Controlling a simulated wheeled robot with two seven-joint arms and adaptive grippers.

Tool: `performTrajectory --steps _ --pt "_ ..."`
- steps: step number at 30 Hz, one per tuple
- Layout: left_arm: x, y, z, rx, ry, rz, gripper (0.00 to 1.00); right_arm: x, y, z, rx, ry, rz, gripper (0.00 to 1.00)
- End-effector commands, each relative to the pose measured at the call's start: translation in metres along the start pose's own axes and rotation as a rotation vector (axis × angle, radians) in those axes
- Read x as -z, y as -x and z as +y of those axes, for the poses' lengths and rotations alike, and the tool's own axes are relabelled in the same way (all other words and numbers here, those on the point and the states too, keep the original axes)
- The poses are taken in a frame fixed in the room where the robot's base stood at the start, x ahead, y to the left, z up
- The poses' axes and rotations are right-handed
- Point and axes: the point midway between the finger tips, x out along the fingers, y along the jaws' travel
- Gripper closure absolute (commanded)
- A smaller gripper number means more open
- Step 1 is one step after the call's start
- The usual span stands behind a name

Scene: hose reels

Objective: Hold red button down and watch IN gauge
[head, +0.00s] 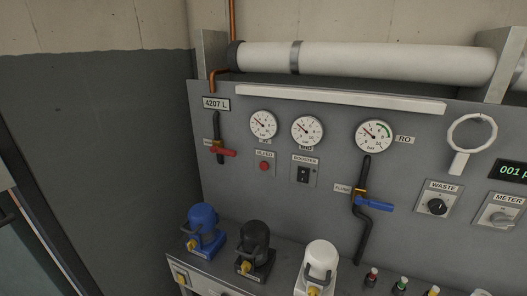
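The red button (264,166) sits on a small plate labelled BLEED on the grey wall panel. It stands free, with nothing touching it. Above it is a round white gauge (263,124), the leftmost of three; the small label below it is too small to read surely. Its needle points toward the upper left. A second gauge (307,131) is just right of it. A third gauge (374,136), with a green arc, is marked RO. Neither of my grippers shows in the head view.
A red-handled valve (223,152) is left of the button and a BOOSTER switch (303,174) is right. A blue-handled valve (374,204) is farther right. Blue (204,228), black (255,247) and white (319,264) canisters stand on the ledge below. A door (30,240) is at left.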

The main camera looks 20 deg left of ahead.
Motion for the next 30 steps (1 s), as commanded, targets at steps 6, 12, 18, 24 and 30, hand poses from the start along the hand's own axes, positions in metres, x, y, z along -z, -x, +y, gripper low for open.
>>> performTrajectory --steps 6,12,18,24,30 --pt "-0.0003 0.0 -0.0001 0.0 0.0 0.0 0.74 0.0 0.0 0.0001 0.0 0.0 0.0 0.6" --pt "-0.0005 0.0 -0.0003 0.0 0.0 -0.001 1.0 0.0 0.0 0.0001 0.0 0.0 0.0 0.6" --pt "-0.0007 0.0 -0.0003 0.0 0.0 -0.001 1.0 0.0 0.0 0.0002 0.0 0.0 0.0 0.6" --pt "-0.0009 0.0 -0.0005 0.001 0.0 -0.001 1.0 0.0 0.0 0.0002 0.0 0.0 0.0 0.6" --pt "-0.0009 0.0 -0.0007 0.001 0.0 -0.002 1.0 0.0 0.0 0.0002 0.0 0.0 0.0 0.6"
